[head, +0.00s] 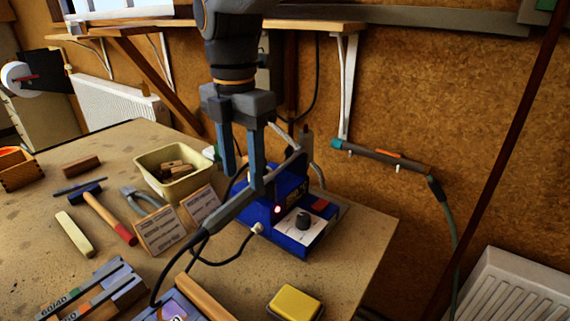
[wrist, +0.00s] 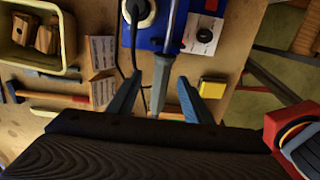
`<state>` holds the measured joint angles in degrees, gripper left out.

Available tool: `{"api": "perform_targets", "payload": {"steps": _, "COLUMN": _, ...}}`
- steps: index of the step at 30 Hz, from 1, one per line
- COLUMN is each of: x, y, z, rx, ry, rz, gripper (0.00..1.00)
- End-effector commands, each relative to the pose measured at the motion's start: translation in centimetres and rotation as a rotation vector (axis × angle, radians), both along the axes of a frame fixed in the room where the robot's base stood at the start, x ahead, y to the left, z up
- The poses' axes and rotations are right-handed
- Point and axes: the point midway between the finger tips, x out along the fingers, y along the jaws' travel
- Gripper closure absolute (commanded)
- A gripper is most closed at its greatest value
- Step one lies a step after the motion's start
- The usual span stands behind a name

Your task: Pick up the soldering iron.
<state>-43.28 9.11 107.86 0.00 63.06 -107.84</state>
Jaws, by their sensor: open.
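The soldering iron (head: 222,213) is a long grey tool. It slants up to the right across the blue soldering station (head: 265,214), with a black cable from its lower end. In the wrist view the iron (wrist: 160,80) runs down the middle of the picture between my two fingers. My gripper (head: 244,184) points down from above with its fingers apart, one on each side of the iron's handle; it also shows in the wrist view (wrist: 158,88). I see no clear contact, and the exact height of the fingertips against the handle is hard to tell.
A cream tub (head: 143,162) of wooden pieces, cards (head: 160,231), pliers (head: 138,201) and a hammer (head: 107,217) lie left. A yellow sponge (head: 295,303) lies in front. A cork wall (head: 450,110) stands behind, with a torch-like tool (head: 380,156) on it.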

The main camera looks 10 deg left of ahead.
Motion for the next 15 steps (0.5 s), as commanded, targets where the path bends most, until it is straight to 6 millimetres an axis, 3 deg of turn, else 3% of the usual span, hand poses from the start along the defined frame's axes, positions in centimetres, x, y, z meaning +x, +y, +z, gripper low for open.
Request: {"api": "perform_targets", "payload": {"steps": 15, "x": -0.6, "y": -0.3, "z": -6.1, "rx": -0.001, "ry": 0.002, "rz": 0.000, "gripper": 0.54}}
